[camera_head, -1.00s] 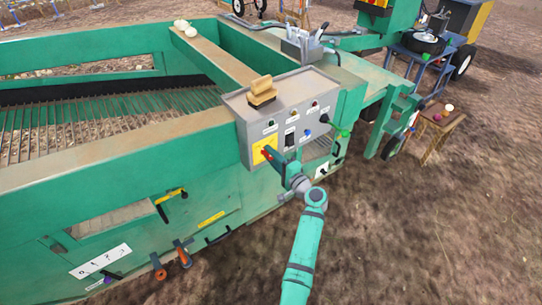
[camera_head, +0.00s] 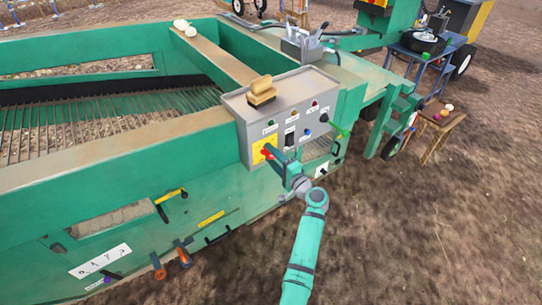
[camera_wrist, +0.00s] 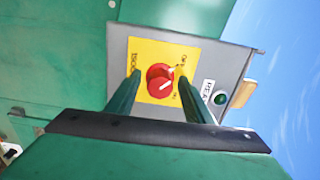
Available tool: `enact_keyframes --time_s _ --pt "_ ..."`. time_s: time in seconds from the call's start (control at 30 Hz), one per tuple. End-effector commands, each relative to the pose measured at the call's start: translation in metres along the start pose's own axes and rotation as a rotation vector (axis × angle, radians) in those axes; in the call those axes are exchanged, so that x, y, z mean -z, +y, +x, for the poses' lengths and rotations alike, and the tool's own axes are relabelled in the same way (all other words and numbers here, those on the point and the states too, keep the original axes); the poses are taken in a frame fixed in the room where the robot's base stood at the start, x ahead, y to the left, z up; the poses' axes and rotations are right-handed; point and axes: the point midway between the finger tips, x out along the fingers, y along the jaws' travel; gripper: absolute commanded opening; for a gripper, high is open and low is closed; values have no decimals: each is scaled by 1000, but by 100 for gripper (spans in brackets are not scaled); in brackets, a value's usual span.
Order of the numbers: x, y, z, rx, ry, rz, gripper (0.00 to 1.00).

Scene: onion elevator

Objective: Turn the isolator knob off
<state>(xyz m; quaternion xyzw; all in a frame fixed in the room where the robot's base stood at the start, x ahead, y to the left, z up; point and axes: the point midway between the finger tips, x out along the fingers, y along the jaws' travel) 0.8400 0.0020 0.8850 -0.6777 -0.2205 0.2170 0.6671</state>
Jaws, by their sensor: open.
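The isolator knob (camera_wrist: 162,83) is red and round with a white mark, on a yellow plate (camera_wrist: 152,55) on the grey control box. In the wrist view it lies between the two fingers of my gripper (camera_wrist: 158,88), which are open with a gap on either side of the knob. In the head view my gripper (camera_head: 272,156) is at the yellow plate (camera_head: 258,150) on the box's lower left front, and the knob is mostly hidden there. I cannot tell whether the fingertips reach around the knob.
The grey control box (camera_head: 300,118) carries a rocker switch, several small buttons and lamps, and a tan brush-like object (camera_head: 262,92) on top. A green button (camera_wrist: 220,99) is close to the right finger. The green machine frame (camera_head: 110,165) stands left. Open soil lies at the right.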

Motion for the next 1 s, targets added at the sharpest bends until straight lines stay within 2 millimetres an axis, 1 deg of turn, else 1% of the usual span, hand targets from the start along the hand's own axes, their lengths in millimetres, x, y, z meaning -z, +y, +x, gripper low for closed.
enact_keyframes --time_s 0.17,0.3,0.5,0.7,1.0 --pt "0 1 -26 -1 3 1 47" --pt "0 2 -54 -2 3 0 47" --pt "1 2 -86 -2 4 1 47" --pt "0 2 -102 -2 2 1 47" --pt "0 1 -104 -2 1 1 47"
